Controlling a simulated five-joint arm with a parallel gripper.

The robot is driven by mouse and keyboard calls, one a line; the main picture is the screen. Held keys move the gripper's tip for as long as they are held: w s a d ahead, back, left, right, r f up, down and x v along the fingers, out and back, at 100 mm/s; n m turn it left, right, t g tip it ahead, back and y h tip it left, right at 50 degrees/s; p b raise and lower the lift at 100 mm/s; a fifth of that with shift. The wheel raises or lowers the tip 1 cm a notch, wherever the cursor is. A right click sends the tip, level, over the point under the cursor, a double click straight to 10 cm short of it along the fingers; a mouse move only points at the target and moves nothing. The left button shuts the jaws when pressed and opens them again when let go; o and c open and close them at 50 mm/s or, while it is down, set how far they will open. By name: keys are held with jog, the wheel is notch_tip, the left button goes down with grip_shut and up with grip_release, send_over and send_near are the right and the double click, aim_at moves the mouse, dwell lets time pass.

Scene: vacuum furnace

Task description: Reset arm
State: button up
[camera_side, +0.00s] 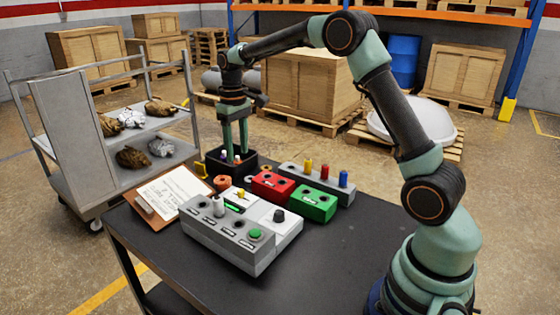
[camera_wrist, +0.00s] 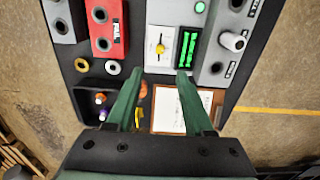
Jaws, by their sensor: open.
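My gripper (camera_side: 235,151) hangs from the raised arm at the far end of the dark table, fingers pointing down. In the side view its fingertips overlap the black bin (camera_side: 248,169). In the wrist view my gripper (camera_wrist: 161,73) is open with nothing between its fingers, and the bin (camera_wrist: 80,116) shows left of them, holding small orange-and-white and purple pieces. I cannot tell the exact height of the fingertips above the table.
A grey control box (camera_side: 256,256) with a green button, a red block (camera_side: 271,187), a green block (camera_side: 316,205) and a grey holder (camera_side: 300,177) with yellow, red and blue pegs crowd the table. A clipboard (camera_side: 176,190) lies left. A metal cart (camera_side: 80,150) stands beyond. The table's front is clear.

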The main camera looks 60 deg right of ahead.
jog(key=s+a+r+t, duration=0.2)
jog(key=s+a+r, duration=0.1)
jog(key=s+r, duration=0.3)
jog(key=s+a+r+t, duration=0.2)
jog(key=s+a+r, duration=0.15)
jog(key=s, duration=0.45)
jog(key=s+a+f+t, duration=0.1)
jog(key=s, duration=0.6)
jog(key=shift+f+t, duration=0.3)
jog(key=shift+f, duration=0.1)
jog(key=shift+a, duration=0.1)
